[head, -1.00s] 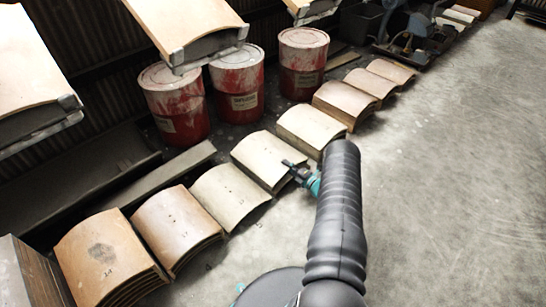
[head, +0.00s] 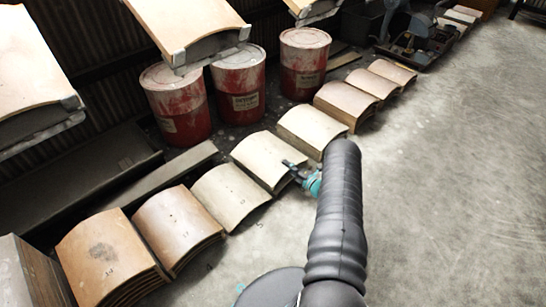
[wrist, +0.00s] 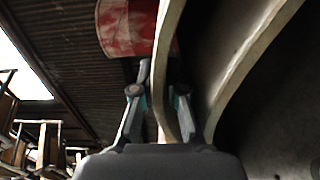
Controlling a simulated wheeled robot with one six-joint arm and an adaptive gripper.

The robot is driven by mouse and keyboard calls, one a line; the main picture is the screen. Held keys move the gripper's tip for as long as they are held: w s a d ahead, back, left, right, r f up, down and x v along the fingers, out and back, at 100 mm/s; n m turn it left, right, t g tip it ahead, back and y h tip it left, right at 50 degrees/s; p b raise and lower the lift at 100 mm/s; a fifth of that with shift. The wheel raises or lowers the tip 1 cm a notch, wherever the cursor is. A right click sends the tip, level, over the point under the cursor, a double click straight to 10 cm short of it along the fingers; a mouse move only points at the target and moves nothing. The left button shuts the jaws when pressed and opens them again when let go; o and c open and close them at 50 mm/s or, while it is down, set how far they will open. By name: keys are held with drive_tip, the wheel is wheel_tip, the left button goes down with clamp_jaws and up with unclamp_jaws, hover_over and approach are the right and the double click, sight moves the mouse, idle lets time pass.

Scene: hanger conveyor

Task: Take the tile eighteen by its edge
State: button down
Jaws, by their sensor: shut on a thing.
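A pale curved tile (head: 266,158) lies on the floor in the middle of a row of tiles. I cannot read a number on it in the head view. My gripper (head: 298,171) is at its right edge, partly hidden by my own arm. In the wrist view my gripper (wrist: 159,93) has one finger on each side of a curved tile edge (wrist: 157,80) and is shut on it. A second curved edge (wrist: 235,75) runs just to the right.
Tiles stand close on both sides, a pale one (head: 230,194) nearer and another (head: 310,129) farther. Red drums (head: 237,88) stand behind the row. Tiles hang in frames (head: 190,30) above. The floor (head: 450,180) to the right is clear.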

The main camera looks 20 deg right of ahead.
drive_tip(key=shift+d+r+p, duration=0.25)
drive_tip(key=shift+r+p, duration=0.1)
drive_tip(key=shift+r, duration=0.7)
drive_tip(key=shift+r+p, duration=0.65)
drive_tip(key=shift+r, duration=0.7)
